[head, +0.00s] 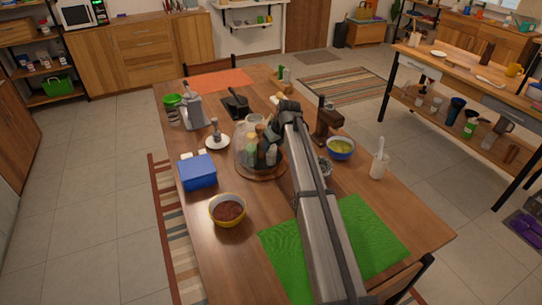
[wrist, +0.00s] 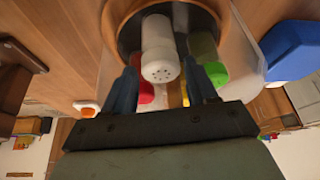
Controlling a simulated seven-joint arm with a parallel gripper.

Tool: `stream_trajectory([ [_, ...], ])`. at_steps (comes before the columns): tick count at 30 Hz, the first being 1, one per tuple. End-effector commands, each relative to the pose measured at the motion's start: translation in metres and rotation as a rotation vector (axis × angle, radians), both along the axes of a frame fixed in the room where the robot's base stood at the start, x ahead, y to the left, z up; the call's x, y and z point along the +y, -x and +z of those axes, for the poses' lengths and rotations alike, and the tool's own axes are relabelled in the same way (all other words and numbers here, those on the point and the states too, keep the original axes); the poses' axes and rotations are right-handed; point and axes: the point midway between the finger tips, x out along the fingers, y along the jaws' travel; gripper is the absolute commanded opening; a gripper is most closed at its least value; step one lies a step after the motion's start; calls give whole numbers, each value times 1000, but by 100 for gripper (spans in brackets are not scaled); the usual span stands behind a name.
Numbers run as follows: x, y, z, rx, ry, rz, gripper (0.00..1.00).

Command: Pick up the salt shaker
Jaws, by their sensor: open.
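A white shaker with a holed round cap (wrist: 158,50) stands among other bottles on the round wooden turntable (head: 262,176). In the wrist view its cap lies between the two fingers of my gripper (wrist: 161,72). My gripper is open, with one finger on each side of the cap, and I cannot tell whether either finger touches it. In the head view a pale bottle (head: 271,155) shows under my gripper (head: 272,134), which partly hides the bottles.
Green-capped (wrist: 217,74) and red-capped (wrist: 146,92) bottles crowd close to the fingers. A clear glass container (head: 241,154) is beside them. A blue box (head: 198,172), a brown-filled bowl (head: 228,210) and a blue bowl (head: 341,148) stand around the turntable.

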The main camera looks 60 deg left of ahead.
Motion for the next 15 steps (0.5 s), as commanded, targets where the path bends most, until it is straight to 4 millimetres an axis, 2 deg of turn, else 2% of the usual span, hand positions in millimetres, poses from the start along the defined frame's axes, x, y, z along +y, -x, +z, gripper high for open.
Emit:
stream_trajectory([
  [7,13,4,-30,0,1,0,57],
  [15,14,5,-34,-1,0,0,57],
])
